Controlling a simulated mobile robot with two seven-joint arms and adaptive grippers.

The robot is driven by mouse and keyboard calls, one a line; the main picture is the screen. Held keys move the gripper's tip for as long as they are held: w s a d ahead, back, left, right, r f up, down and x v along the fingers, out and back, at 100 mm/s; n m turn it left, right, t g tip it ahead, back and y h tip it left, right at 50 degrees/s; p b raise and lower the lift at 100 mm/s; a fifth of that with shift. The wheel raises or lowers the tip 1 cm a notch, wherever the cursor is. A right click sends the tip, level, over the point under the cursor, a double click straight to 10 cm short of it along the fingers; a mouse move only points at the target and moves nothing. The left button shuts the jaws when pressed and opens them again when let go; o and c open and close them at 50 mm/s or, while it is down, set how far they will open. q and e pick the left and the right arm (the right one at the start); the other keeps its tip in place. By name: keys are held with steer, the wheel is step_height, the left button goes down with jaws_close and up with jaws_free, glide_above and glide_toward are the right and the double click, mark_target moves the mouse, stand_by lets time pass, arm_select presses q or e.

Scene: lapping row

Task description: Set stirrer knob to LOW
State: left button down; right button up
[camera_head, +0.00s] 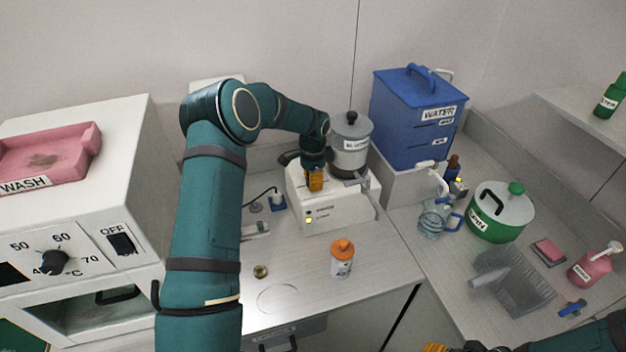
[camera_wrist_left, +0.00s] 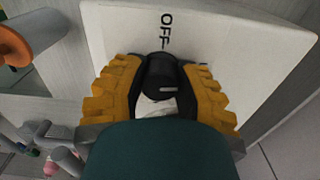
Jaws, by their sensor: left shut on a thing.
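The stirrer is a white box (camera_head: 345,218) on the bench, with a grey lidded pot (camera_head: 350,158) on top and a lit yellow lamp on its front. No LOW label is visible. My right gripper (camera_head: 436,348) barely shows at the bottom edge.
An orange-capped bottle (camera_head: 342,262) stands in front of the stirrer. A blue water tank (camera_head: 412,115) is behind it to the right. A jug (camera_head: 433,218) and a green pot (camera_head: 499,215) stand farther right. A white oven (camera_head: 80,220) is at left.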

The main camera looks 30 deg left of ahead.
arm_select(q)
steer(key=shift+m, duration=0.7)
steer(key=c, duration=0.6)
jaws_free()
step_height(320, 180, up, 12)
stand_by(0.5)
